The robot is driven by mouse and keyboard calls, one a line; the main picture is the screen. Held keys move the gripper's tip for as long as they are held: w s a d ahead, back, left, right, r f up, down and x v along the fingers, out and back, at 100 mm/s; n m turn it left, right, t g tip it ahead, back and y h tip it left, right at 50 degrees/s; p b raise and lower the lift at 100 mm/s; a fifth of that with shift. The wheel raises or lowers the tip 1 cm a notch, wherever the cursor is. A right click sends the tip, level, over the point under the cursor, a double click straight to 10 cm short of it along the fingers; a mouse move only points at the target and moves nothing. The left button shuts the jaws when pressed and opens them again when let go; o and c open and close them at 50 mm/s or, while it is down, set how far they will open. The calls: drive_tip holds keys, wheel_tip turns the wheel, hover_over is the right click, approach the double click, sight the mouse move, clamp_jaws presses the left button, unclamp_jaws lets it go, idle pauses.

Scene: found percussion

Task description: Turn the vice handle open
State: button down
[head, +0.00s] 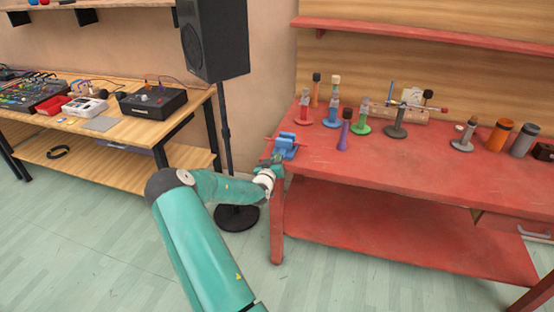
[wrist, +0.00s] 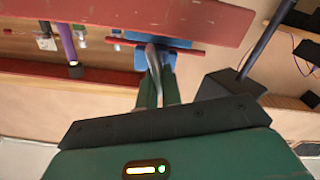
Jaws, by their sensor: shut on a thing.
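The blue vice (head: 287,142) is fixed at the left front corner of the red bench. A thin red bar (wrist: 185,50) crosses in front of its blue body (wrist: 140,58) in the wrist view. A grey handle (wrist: 152,58) stretches from the vice to between my two green fingers. My gripper (wrist: 157,88) is shut on this grey handle, close in front of the vice. In the head view my gripper (head: 276,164) is small, just below the vice, and its grip is hard to make out there.
The red bench (head: 400,165) holds several coloured bottle-like pieces, a purple one (head: 344,135) nearest the vice. A wooden table (head: 130,120) with electronics stands at the left.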

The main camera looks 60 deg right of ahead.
drive_tip(key=n, duration=0.2)
drive_tip(key=f+n, duration=0.1)
drive_tip(key=n, duration=0.3)
drive_tip(key=shift+a+f+n, duration=0.15)
drive_tip(key=shift+f+n, duration=0.15)
drive_tip(key=n, duration=0.5)
drive_tip(key=shift+f, duration=0.2)
drive_tip(key=shift+n, duration=0.3)
drive_tip(key=c, duration=1.5)
unclamp_jaws()
drive_tip(key=shift+r, duration=0.15)
drive_tip(key=shift+w, duration=0.15)
drive_tip(key=shift+w+r, duration=0.1)
drive_tip(key=shift+w, duration=0.05)
drive_tip(key=a, duration=0.4)
drive_tip(key=s+a, duration=0.1)
drive_tip(key=a, duration=0.4)
drive_tip(key=s+a, duration=0.1)
drive_tip(key=a, duration=0.3)
drive_tip(key=shift+a, duration=0.25)
